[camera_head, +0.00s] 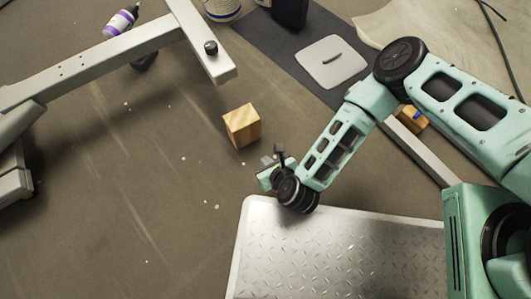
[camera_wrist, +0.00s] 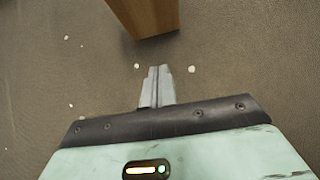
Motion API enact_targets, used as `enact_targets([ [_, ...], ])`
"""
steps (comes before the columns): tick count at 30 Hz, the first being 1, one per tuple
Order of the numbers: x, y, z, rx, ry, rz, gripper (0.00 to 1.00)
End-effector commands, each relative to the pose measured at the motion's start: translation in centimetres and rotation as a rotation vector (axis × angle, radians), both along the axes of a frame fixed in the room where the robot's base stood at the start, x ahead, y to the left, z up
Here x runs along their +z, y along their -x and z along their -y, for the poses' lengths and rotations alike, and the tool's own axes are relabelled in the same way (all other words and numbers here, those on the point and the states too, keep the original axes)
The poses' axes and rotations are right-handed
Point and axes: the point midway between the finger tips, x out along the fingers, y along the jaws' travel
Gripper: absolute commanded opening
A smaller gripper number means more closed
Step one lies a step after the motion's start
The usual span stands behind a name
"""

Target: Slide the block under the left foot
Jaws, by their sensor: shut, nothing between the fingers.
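A light wooden block (camera_head: 241,126) stands on the brown floor left of the picture's middle in the head view. Its lower end also shows at the top of the wrist view (camera_wrist: 146,17). My gripper (camera_head: 268,170) is low over the floor, just below and right of the block. In the wrist view its fingers (camera_wrist: 159,72) are together, empty, and apart from the block. The left foot (camera_head: 212,55) is the grey metal bar end with a black knob, above and left of the block. Its underside is hidden.
A diamond-plate metal platform (camera_head: 330,255) lies below my gripper. A dark mat (camera_head: 270,50) with a grey plate (camera_head: 331,61) lies at the back. Another wooden block (camera_head: 412,121) is partly behind my arm. A purple-labelled bottle (camera_head: 121,21) lies upper left. Floor left of the block is clear.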

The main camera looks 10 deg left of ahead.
Motion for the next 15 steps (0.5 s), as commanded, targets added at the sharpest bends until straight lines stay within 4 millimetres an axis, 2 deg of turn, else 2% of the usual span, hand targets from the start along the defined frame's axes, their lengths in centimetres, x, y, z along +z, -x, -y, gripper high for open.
enact_targets([
  [1,-1.4,-0.6,-0.4,0.0,0.0,0.004,0.0],
  [10,-5.7,-4.0,-3.1,0.002,0.0,0.003,0.0],
  [15,-5.7,-5.9,-4.6,0.004,-0.001,0.003,0.0],
])
